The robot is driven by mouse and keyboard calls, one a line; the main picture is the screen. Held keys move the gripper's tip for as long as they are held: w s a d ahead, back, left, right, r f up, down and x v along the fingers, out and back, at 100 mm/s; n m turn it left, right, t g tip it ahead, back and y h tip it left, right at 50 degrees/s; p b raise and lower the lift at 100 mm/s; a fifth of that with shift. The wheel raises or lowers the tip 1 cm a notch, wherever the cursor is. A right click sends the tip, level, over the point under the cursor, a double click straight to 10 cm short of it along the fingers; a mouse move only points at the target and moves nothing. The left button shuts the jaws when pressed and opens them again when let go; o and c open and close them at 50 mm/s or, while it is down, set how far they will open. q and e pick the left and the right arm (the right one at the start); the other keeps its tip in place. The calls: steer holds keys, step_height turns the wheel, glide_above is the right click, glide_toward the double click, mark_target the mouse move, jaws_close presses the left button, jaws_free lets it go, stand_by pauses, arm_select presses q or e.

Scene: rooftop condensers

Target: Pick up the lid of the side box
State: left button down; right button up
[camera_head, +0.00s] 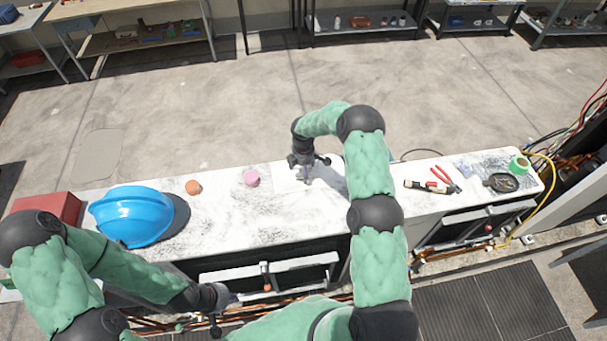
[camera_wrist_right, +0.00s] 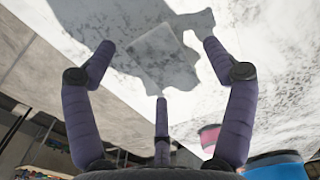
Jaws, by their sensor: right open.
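A thin, pale square plate (camera_wrist_right: 158,52), which looks like the lid, lies on the white bench top within the shadow of my right gripper. In the head view a faint pale square (camera_head: 285,178) shows beside that gripper. My right gripper (camera_wrist_right: 160,66) is open and empty, its fingers spread on either side of the plate and pointing down at it; it also shows in the head view (camera_head: 307,172). I cannot tell whether the fingers touch the plate. My left gripper (camera_head: 222,305) hangs low in front of the bench; its finger opening is unclear. No side box is clearly identifiable.
On the white bench top (camera_head: 270,222) are a blue hard hat (camera_head: 132,216), an orange item (camera_head: 193,187), a pink item (camera_head: 252,178), red-handled pliers (camera_head: 443,177) and green tape (camera_head: 519,165). A red box (camera_head: 48,207) stands at the left end. Pipes run along the front.

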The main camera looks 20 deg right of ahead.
steer(key=c, duration=1.4)
steer(key=shift+c, duration=0.4)
